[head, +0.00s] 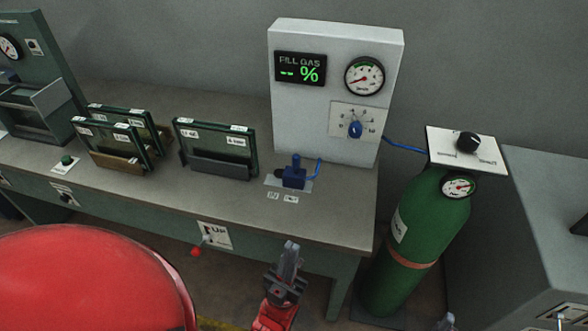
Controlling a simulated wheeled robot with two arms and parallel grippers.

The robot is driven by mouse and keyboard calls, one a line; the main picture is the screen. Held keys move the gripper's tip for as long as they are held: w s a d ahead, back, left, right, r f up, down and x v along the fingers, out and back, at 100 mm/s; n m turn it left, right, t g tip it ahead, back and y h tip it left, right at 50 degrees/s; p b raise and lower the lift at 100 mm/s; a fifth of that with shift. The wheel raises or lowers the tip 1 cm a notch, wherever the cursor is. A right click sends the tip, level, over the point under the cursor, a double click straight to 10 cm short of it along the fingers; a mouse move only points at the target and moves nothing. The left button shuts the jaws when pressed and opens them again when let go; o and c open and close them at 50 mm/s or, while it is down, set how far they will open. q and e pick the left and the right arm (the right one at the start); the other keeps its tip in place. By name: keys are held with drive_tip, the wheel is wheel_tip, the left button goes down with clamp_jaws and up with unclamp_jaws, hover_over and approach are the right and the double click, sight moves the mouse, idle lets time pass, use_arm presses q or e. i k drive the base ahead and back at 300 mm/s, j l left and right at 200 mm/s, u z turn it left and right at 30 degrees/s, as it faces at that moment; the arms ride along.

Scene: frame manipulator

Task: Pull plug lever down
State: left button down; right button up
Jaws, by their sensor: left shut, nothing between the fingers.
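The plug lever (196,252) is a thin rod with a small red knob, sticking out from a white labelled plate (216,236) on the front face of the workbench. Its knob shows a little lower than the plate and to its left. My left gripper (290,248) is shut and empty in front of the bench, to the right of the lever and apart from it. A small grey tip at the bottom edge, right of centre, seems to be my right gripper (446,322); most of it is out of view.
On the workbench (150,195) stand a blue plug fitting (294,175), several glass frames in holders, and a white gas panel (290,110) reading "FILL GAS -- %". A green gas cylinder (395,270) stands right of the bench. Floor space before the bench front is open.

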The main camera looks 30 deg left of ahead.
sight(196, 251)
drive_tip(key=u, duration=1.55)
